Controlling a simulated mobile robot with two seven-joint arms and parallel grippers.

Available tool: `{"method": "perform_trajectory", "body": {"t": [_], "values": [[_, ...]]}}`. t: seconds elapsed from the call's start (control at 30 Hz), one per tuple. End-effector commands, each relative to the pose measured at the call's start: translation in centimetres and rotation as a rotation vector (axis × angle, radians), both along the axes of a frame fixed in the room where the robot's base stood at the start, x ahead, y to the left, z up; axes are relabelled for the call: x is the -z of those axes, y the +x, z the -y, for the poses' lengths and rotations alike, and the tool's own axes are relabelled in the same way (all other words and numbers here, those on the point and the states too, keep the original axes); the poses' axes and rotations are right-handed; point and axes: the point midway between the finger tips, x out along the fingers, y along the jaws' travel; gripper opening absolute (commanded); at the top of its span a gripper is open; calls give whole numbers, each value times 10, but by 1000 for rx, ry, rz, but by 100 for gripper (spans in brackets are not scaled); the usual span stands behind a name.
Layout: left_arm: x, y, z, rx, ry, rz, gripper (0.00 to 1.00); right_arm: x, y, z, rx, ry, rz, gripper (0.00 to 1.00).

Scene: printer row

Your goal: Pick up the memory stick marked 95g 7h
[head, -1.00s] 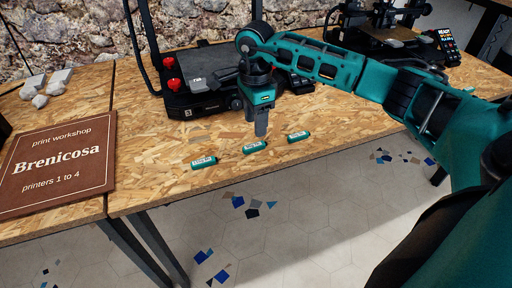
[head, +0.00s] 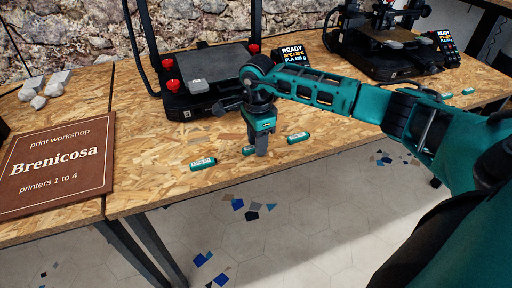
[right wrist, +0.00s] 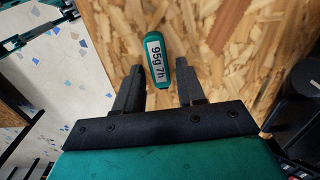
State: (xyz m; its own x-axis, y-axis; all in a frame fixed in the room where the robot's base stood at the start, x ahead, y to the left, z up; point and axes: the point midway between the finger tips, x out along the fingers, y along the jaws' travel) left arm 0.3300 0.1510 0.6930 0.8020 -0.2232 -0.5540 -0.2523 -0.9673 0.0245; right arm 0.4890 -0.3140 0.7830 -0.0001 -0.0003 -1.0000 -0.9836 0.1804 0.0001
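The memory stick marked 95g 7h (right wrist: 157,62) is green with a white label. In the right wrist view it lies between the two fingers of my right gripper (right wrist: 160,85), with gaps on both sides. In the head view this stick (head: 248,151) is the middle of three near the table's front edge, partly hidden by the gripper. My right gripper (head: 262,152) points down over it and is open. Other green sticks lie to the left (head: 202,163) and right (head: 298,137); their labels are too small to read. My left gripper is out of view.
A printer (head: 215,80) stands behind the sticks, with a READY display (head: 294,54) beside it. A second printer (head: 385,45) stands further right, with more green sticks (head: 467,91) near it. The table's front edge is close.

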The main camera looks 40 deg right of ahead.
Motion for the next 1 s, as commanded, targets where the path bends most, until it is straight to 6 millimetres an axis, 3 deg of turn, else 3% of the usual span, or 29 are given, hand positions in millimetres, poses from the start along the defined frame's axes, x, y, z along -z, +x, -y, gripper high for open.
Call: {"method": "perform_trajectory", "body": {"t": [0.4,0.77,1.0], "values": [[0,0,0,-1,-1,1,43,0,0,0,0,0,0,0],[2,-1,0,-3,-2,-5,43,-3,0,0,0,0,1,0],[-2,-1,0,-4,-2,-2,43,-28,1,1,0,-1,4,0]]}}
